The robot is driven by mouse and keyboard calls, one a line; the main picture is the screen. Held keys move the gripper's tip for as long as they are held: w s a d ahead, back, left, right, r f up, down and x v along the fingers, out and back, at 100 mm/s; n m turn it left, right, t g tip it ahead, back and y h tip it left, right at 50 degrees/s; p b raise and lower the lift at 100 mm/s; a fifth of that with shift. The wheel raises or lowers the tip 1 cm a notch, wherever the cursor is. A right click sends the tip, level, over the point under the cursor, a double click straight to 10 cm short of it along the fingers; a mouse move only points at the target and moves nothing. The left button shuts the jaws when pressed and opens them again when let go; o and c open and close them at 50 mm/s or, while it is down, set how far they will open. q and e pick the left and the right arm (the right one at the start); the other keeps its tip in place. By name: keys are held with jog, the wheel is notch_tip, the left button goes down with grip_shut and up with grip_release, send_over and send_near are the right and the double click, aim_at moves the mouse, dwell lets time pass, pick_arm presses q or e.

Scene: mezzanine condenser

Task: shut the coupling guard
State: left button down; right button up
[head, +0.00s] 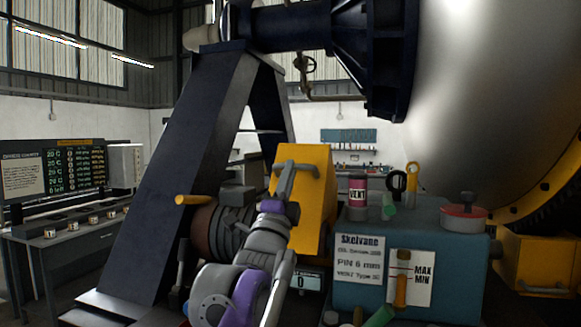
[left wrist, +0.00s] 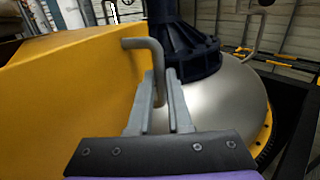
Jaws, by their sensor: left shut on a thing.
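The coupling guard is a yellow box-like cover (head: 318,188) in the middle of the head view, beside the dark slanted frame. Its large yellow face also fills the left of the left wrist view (left wrist: 75,85). A grey bent handle (head: 303,167) stands out from the guard; in the left wrist view its bend (left wrist: 148,44) shows above my fingers. My left gripper (head: 284,184) is shut on this handle, with the rod between its two fingers (left wrist: 161,95). I cannot tell from these views how far the guard is from its seat. My right gripper is not in view.
A teal tank (head: 404,255) with a pink-labelled can (head: 357,190) and a red-rimmed lid (head: 464,218) stands close on the right. The dark slanted frame (head: 180,170) rises on the left. A large silver vessel (head: 490,100) fills the upper right.

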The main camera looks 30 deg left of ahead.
pick_arm(q)
jog(key=shift+s+f, duration=0.1)
jog(key=shift+f, duration=0.55)
jog(key=c, duration=1.2)
grip_release()
jog(key=o, duration=0.4)
jog(key=shift+w, duration=0.25)
jog(key=shift+c, duration=0.2)
jog(key=shift+s, duration=0.2)
jog(key=b+v, duration=0.1)
jog(key=v, duration=0.6)
jog(key=shift+s+f, duration=0.1)
jog(key=shift+f, duration=0.05)
